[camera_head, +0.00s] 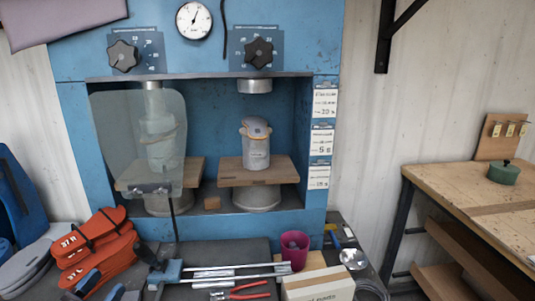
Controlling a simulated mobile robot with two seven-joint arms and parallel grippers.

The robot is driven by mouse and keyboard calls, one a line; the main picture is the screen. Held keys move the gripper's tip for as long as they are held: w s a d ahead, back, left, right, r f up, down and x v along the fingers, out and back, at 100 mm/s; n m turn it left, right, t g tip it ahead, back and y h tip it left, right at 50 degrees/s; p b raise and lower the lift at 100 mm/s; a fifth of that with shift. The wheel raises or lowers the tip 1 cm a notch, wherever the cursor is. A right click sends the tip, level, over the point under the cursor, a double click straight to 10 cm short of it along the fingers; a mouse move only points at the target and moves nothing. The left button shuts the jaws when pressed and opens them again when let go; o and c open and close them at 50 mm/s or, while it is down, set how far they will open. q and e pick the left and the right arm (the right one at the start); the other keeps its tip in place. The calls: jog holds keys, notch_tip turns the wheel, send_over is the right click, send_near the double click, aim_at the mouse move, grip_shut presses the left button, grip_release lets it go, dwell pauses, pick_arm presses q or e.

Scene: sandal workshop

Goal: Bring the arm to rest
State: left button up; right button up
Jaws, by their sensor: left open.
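Most of the left arm is outside the picture. My right gripper is not in view.
The blue press (215,45) stands behind the bench, a clear guard (125,120) over its left bay. Orange soles (95,245), bar clamps (235,270), red pliers (245,292), a magenta cup (294,248) and a cardboard box (318,285) crowd the bench. A wooden table (445,185) stands right.

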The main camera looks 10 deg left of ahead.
pick_arm(q)
jog(key=s+d+f+n+g+y, duration=0.2)
jog(key=s+d+f+g, duration=0.3)
jog(key=f, duration=0.6)
jog(key=s+d+f+n+g+y, duration=0.3)
jog(key=s+d+f, duration=0.4)
jog(key=s+f, duration=0.3)
jog(key=shift+d+f+g+y, duration=0.4)
jog(key=shift+f+g, duration=0.25)
jog(key=shift+g, duration=0.25)
dwell(1.2)
